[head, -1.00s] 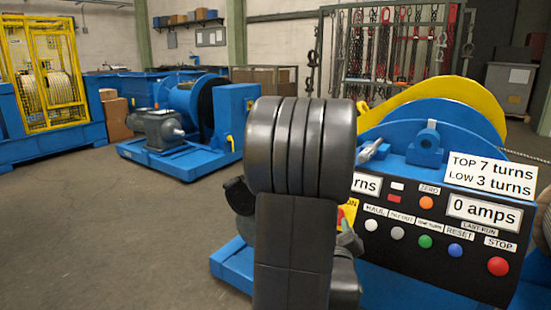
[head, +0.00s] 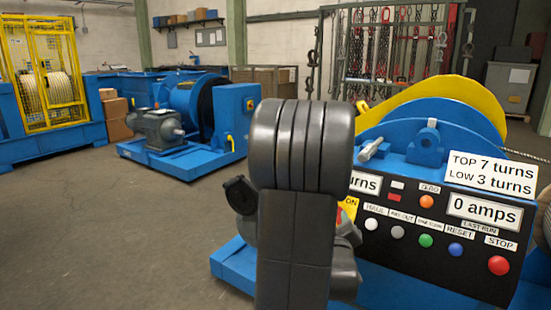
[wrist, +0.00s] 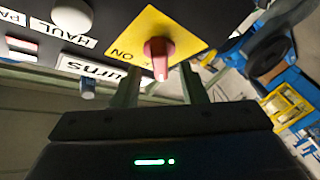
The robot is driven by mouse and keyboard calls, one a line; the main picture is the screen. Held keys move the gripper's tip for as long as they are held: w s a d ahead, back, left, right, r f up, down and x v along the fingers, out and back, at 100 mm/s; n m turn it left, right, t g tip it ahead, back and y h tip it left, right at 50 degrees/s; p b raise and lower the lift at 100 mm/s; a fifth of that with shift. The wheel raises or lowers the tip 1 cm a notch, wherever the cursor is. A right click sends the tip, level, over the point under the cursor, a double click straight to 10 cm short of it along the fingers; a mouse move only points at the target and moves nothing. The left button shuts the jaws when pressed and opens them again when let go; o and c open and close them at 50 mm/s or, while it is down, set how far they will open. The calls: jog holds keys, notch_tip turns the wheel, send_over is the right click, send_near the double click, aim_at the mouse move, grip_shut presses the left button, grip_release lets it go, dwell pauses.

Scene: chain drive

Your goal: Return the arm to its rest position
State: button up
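My gripper (wrist: 162,90) is open in the wrist view. Its two fingers stand apart with nothing held between them. A red knob (wrist: 159,55) on a yellow plate (wrist: 138,38) marked ON lies just beyond the fingertips; I cannot tell the exact gap. In the head view my own arm fills the middle and hides my gripper. The arm stands in front of the left end of the black control panel (head: 385,245), covering most of the yellow plate (head: 349,206).
The panel carries several buttons, including a red STOP button (head: 498,265), and a display reading 0 amps (head: 484,211). A blue and yellow winch drum (head: 440,100) stands behind it. A blue machine (head: 190,115) stands back left. The floor (head: 120,230) at left is clear.

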jog(key=w, duration=0.3)
jog(key=shift+w+d, duration=0.1)
jog(key=shift+d, duration=0.1)
jog(key=shift+a+m+h+p, duration=0.15)
jog(key=shift+m+h+p, duration=0.35)
jog(key=shift+m, duration=0.5)
jog(key=m+h+p, duration=0.1)
jog(key=m+h, duration=0.1)
jog(key=m, duration=0.1)
jog(key=m+h+p, duration=0.1)
jog(key=m+h, duration=0.1)
jog(key=m, duration=0.1)
jog(key=shift+a+f+m, duration=0.1)
jog(key=shift+m, duration=0.3)
jog(key=shift+h, duration=0.3)
jog(key=shift+s, duration=0.2)
